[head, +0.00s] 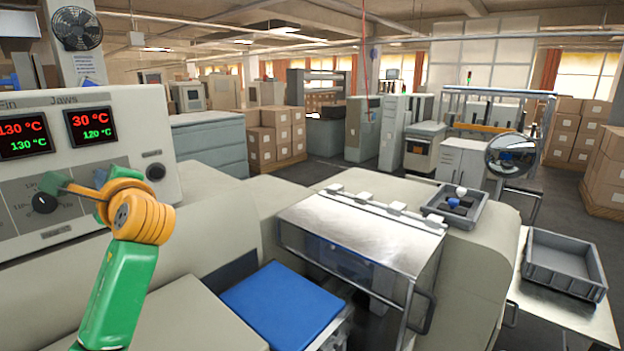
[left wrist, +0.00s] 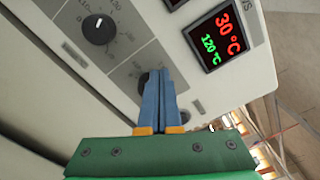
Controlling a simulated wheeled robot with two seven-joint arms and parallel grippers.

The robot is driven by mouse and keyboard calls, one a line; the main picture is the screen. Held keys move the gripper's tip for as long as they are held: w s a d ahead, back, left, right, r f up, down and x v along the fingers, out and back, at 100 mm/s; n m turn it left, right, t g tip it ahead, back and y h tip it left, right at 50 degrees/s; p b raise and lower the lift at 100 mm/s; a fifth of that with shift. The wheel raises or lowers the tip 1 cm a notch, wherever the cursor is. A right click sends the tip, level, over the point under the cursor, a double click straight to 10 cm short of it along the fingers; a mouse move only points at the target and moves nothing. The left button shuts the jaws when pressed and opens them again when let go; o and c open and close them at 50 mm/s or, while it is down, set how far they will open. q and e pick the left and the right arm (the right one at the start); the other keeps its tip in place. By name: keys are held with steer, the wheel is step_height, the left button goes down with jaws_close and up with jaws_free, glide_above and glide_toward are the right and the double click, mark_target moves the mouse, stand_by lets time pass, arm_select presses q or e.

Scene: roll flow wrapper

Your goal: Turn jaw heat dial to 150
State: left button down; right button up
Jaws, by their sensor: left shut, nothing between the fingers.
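The machine's control panel (head: 75,160) stands at the left of the head view. Its Jaws display (head: 90,127) reads 30 °C in red over 120 °C in green. In the left wrist view, the jaw heat dial (left wrist: 143,86) is black and mostly hidden behind my fingers, so its pointer cannot be read. My left gripper (head: 49,183) is shut and empty in front of the panel. In the left wrist view its blue fingertips (left wrist: 158,72) overlap the dial; I cannot tell whether they touch it. My right gripper is not in view.
The other dial (head: 45,203) also shows in the left wrist view (left wrist: 98,28). A display reading 130 °C twice (head: 22,135) sits above it. A black knob (head: 155,172) is at the panel's right. A clear-covered housing (head: 360,235) and grey crate (head: 565,262) stand further right.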

arm_select(q)
steer(key=s+d+r+t+h+b, duration=0.25)
steer(key=s+d+t+b, duration=0.2)
steer(key=b, duration=0.25)
step_height(320, 180, down, 6)
steer(key=s+a+h+b, duration=0.2)
steer(key=h+b, duration=0.2)
steer(key=h, duration=0.1)
steer(key=shift+t, duration=0.25)
steer(key=w+a+p, duration=0.1)
steer(key=w+a, duration=0.1)
steer(key=w+a+p, duration=0.2)
steer(key=a, duration=0.1)
steer(key=shift+w+f+p, duration=0.1)
steer(key=shift+w+p, duration=0.15)
steer(key=shift+p, duration=0.05)
steer(key=shift+w+a+f, duration=0.1)
steer(key=shift+a, duration=0.05)
steer(key=shift+w+d+r+p, duration=0.2)
steer(key=shift+d+r+p, duration=0.1)
steer(key=shift+p, duration=0.15)
